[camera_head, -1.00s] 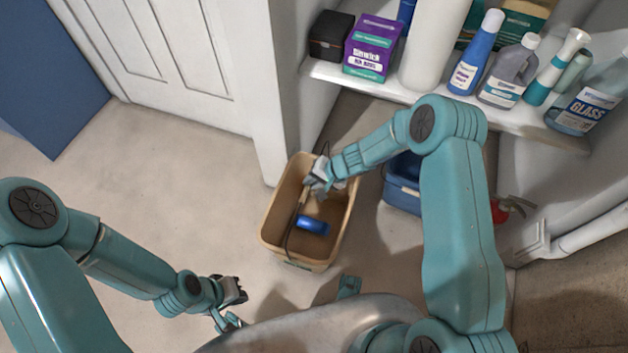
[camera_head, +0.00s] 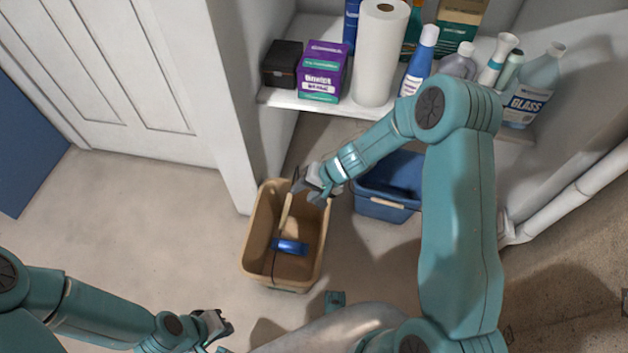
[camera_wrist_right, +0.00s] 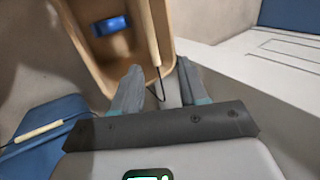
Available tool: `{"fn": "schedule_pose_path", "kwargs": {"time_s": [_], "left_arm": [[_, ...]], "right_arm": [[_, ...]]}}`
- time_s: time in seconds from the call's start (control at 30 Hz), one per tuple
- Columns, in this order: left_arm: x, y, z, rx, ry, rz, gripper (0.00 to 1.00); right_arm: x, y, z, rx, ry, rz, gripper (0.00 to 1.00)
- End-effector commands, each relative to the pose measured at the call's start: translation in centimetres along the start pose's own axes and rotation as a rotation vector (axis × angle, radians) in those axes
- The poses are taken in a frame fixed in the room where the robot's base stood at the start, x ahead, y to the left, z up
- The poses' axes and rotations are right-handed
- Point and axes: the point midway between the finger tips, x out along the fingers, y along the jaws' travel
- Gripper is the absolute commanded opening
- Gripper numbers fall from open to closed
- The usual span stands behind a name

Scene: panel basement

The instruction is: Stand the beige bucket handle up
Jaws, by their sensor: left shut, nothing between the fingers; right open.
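The beige bucket (camera_head: 252,246) stands on the floor in the middle of the head view, with a small blue object (camera_head: 290,246) inside. Its handle, a dark wire with a pale wooden grip (camera_head: 286,211), runs lengthwise across the opening; whether it is upright is hard to tell. My right gripper (camera_head: 312,186) is at the bucket's far right rim, open. In the right wrist view, the grip (camera_wrist_right: 150,36) and wire lie just ahead of the spread fingers (camera_wrist_right: 160,76); no grasp shows. My left gripper (camera_head: 218,327) is shut and empty, low over the floor, left of and nearer than the bucket.
A blue bucket (camera_head: 385,209) with a pale handle grip stands just right of the beige one. A shelf (camera_head: 330,106) with bottles, a paper roll and boxes is above and behind. A wall edge (camera_head: 235,150) is close at left; floor at left is clear.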

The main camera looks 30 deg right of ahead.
Motion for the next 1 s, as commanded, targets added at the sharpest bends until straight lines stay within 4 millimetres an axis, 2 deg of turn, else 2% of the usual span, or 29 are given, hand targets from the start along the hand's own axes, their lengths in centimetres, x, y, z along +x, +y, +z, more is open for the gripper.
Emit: {"fn": "schedule_pose_path", "kwargs": {"time_s": [0.03,0.1,0.3,0.87,0.97,1.0], "left_arm": [[-0.7,0.2,0.0,0.000,0.000,0.000,0.00],[-1.0,0.3,0.0,0.000,0.000,0.000,0.00],[-1.4,0.5,0.0,0.000,0.000,0.000,0.00],[-1.3,0.5,0.0,0.000,0.000,0.000,0.00],[-1.3,0.5,0.0,0.000,0.000,0.000,0.00],[-1.3,0.5,0.0,0.000,0.000,0.000,0.00]], "right_arm": [[-1.5,-0.2,-0.1,0.000,0.003,0.000,0.43],[-2.6,-0.1,-0.1,0.000,0.002,0.000,0.43],[-4.2,0.0,0.0,0.000,0.000,0.000,0.43],[-4.2,0.1,0.0,-0.001,-0.001,0.001,0.43],[-3.7,0.7,1.2,-0.008,-0.020,0.030,0.43],[-3.2,1.3,2.2,-0.019,-0.037,0.057,0.43]]}}
